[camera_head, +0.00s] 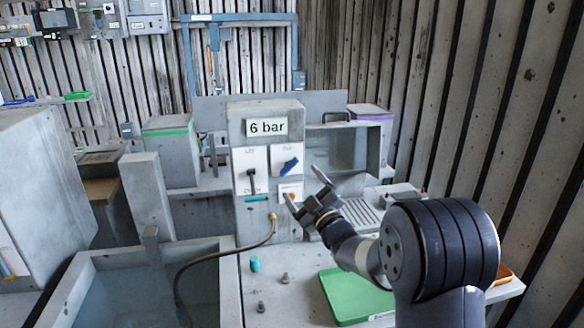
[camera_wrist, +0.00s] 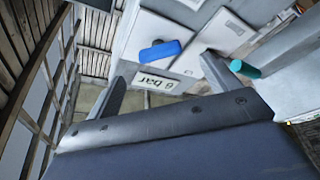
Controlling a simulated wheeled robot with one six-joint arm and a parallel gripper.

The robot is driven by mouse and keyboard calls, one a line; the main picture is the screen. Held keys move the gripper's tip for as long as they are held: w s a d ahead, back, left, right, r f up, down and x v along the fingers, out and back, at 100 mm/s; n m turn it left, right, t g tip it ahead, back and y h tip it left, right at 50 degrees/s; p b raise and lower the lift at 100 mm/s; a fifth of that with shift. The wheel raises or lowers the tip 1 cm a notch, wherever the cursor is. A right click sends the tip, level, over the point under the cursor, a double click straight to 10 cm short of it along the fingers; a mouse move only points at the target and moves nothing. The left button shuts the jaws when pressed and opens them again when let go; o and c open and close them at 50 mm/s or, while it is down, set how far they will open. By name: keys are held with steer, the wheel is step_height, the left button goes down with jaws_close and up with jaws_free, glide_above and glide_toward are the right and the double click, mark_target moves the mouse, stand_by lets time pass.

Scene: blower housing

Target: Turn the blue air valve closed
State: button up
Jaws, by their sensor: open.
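The blue air valve (camera_head: 287,165) is a short handle on a white plate on the front of the grey cabinet marked "6 bar". In the head view it slants up to the right. My gripper (camera_head: 302,184) is open in front of the cabinet, a little below and to the right of the handle in that view. In the wrist view the blue handle (camera_wrist: 160,51) shows between and beyond the two spread fingertips (camera_wrist: 165,62). No finger appears to touch it. The gap between fingertips and handle is hard to judge.
A black lever (camera_head: 251,178) sits on the plate to the left of the valve. An orange knob (camera_head: 291,196) is below it, near a finger. A hose (camera_head: 215,255) hangs from the cabinet. A green mat (camera_head: 350,294) and small fittings (camera_head: 285,278) lie on the bench.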

mark_target(291, 170)
steer(key=p+x, duration=0.2)
steer(key=x, duration=0.4)
steer(key=shift+w+a, duration=0.15)
steer(key=shift+w, duration=0.1)
steer(key=shift+c, duration=0.2)
steer(key=c, duration=0.9)
steer(key=shift+c, duration=0.2)
